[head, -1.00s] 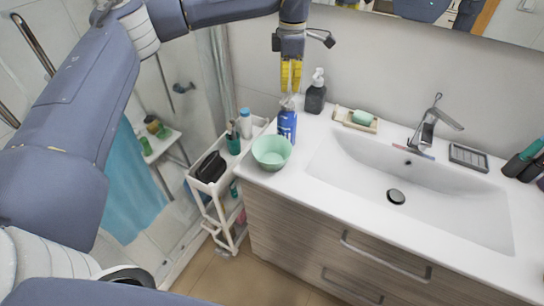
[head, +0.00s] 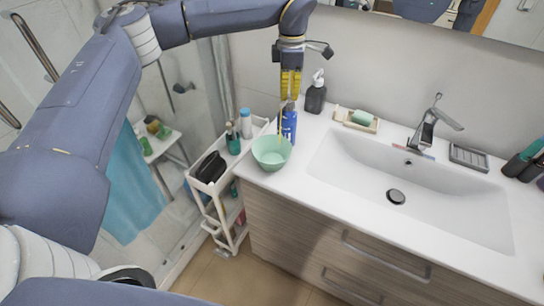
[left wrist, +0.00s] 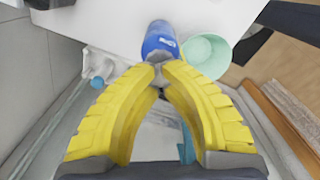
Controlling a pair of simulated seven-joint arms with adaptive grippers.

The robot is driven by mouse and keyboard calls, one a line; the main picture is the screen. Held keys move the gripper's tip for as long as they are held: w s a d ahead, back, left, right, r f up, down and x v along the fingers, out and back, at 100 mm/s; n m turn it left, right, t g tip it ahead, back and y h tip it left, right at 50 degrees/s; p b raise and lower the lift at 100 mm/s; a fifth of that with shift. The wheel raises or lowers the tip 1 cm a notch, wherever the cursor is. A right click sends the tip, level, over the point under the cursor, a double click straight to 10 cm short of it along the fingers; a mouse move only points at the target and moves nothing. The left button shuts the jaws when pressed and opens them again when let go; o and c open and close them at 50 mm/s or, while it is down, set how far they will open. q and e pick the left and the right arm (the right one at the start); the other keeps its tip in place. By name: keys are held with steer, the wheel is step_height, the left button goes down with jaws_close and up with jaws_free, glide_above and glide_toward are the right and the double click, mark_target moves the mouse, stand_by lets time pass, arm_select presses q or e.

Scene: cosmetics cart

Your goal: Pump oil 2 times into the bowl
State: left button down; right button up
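The blue pump bottle (head: 288,128) stands upright on the counter's left end; it also shows in the left wrist view (left wrist: 158,40). The mint-green bowl (head: 270,155) sits just in front of it and also shows in the left wrist view (left wrist: 206,54). My left gripper (head: 290,98) points down with its yellow fingers shut, tips on top of the pump head. In the left wrist view the fingertips (left wrist: 158,72) meet over the pump, hiding most of its head. A thin yellowish stream shows between the spout and the bowl. My right gripper is not in view.
A dark soap dispenser (head: 316,95) stands right behind the bottle. A soap dish (head: 357,121), the sink (head: 420,185) and the faucet (head: 430,125) lie to the right. A white cart (head: 205,185) with bottles stands left of the counter.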

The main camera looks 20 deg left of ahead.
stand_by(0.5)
arm_select(q)
steer(key=shift+r, duration=2.35)
steer(key=shift+f, duration=0.15)
steer(key=shift+f, duration=2.35)
steer(key=shift+r, duration=2.5)
steer(key=shift+r, duration=0.1)
steer(key=shift+r, duration=2.9)
